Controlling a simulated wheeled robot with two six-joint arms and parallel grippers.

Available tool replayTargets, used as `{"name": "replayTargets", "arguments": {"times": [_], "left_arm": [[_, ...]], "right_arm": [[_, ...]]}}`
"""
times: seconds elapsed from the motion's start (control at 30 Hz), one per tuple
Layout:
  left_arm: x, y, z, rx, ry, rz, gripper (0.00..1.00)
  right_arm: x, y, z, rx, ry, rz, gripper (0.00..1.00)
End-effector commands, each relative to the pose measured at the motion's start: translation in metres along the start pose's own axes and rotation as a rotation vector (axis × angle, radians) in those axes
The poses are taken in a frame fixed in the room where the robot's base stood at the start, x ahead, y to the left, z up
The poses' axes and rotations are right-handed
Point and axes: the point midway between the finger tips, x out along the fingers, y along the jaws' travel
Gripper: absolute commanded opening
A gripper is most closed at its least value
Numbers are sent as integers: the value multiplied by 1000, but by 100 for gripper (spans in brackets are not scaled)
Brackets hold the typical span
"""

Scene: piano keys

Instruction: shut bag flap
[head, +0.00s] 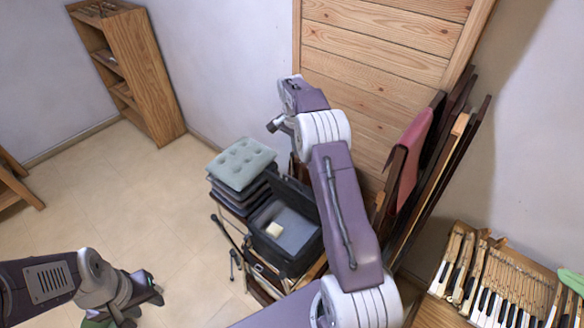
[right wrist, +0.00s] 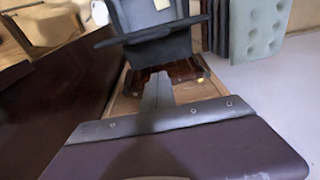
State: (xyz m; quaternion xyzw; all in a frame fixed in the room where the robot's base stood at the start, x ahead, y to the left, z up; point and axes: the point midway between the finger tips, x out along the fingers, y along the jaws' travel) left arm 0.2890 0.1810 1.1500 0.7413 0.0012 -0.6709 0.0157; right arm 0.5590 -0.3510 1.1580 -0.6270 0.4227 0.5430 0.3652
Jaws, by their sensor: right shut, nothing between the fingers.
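The dark grey bag (head: 262,248) stands open-topped at the centre of the head view, with a small cream block (head: 274,229) inside. A dark panel, apparently its flap (head: 291,192), stands raised at the back. The bag also shows at the top of the right wrist view (right wrist: 155,50). My right gripper (head: 274,124) is shut and empty, above and behind the bag in the picture, apart from it. My right arm hides the bag's right side. My left gripper (head: 152,288) is low at the left, away from the bag; its finger opening is unclear.
Stacked cushions, the top one pale green (head: 241,163), sit left of the bag. A wooden panel (head: 375,80) stands behind. Leaning folded chairs (head: 425,165) and a box of piano keys (head: 500,280) are at the right. The floor (head: 130,190) at left is clear.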

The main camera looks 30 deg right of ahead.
Motion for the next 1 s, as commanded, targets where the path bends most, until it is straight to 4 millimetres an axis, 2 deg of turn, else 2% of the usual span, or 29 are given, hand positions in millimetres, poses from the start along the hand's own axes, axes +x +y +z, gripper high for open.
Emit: {"name": "replayTargets", "arguments": {"times": [0.3, 0.4, 0.57, 1.0], "left_arm": [[-27, 0, -3, 0, 1, 0, 37], [-38, 1, -4, 0, 1, 0, 37], [-46, 1, -5, 0, 1, 0, 37], [-44, 1, -5, 0, 1, 0, 37]], "right_arm": [[65, 2, 0, 1, -3, 4, 0], [64, 0, 19, -2, -2, 2, 0], [71, 0, 35, -2, -1, 1, 0], [75, 0, 40, 0, 2, -1, 0]]}}
